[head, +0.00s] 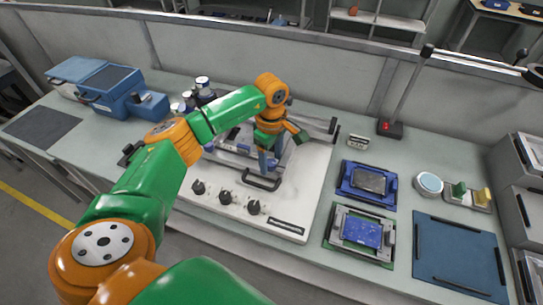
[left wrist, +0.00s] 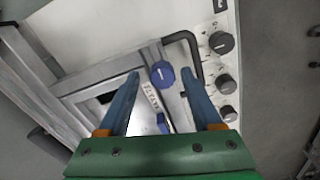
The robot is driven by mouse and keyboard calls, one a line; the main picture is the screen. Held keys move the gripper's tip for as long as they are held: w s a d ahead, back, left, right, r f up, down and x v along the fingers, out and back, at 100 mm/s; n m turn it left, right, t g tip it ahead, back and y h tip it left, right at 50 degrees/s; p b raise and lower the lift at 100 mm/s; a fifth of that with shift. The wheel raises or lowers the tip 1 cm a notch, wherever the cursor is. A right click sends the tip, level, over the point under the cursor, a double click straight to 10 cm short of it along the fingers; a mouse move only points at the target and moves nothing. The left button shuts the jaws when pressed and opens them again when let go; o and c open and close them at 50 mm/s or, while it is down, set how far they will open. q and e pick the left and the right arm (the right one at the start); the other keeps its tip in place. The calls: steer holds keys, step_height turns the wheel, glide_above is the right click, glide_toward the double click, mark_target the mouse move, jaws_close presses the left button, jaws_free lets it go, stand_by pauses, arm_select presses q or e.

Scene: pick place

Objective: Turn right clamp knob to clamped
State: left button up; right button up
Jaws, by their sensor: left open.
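The right clamp knob is a round blue knob (left wrist: 162,74) with a pale pointer line, seen in the left wrist view. In the head view my gripper and wrist largely hide it. My left gripper (head: 268,163) points down over the white fixture panel (head: 310,185). It is open, and in the left wrist view its blue fingers (left wrist: 160,76) stand on either side of the knob, apart from it. A second blue knob (left wrist: 162,123) lies lower in that view, nearer the palm; a blue knob (head: 209,147) also shows left of the gripper in the head view. My right gripper is not visible.
Several black knobs (head: 225,197) line the panel's front, with a black handle (head: 262,183) close to my gripper. Blue and grey trays (head: 393,174) and a blue mat (head: 455,255) lie to the right. Blue boxes (head: 105,92) stand at left.

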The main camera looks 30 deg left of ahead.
arm_select(q)
steer(key=shift+s+r, duration=0.1)
steer(key=shift+s, duration=0.05)
jaws_close()
steer(key=shift+n, duration=0.3)
steer(key=n+b, duration=0.1)
steer(key=n, duration=0.2)
steer(key=shift+n, duration=0.4)
steer(key=n, duration=0.4)
steer(key=shift+n, duration=0.3)
steer(key=n, duration=0.4)
steer(key=shift+d, duration=0.1)
steer(key=n, duration=0.4)
steer(key=shift+r+n, duration=0.1)
steer(key=shift+n, duration=0.5)
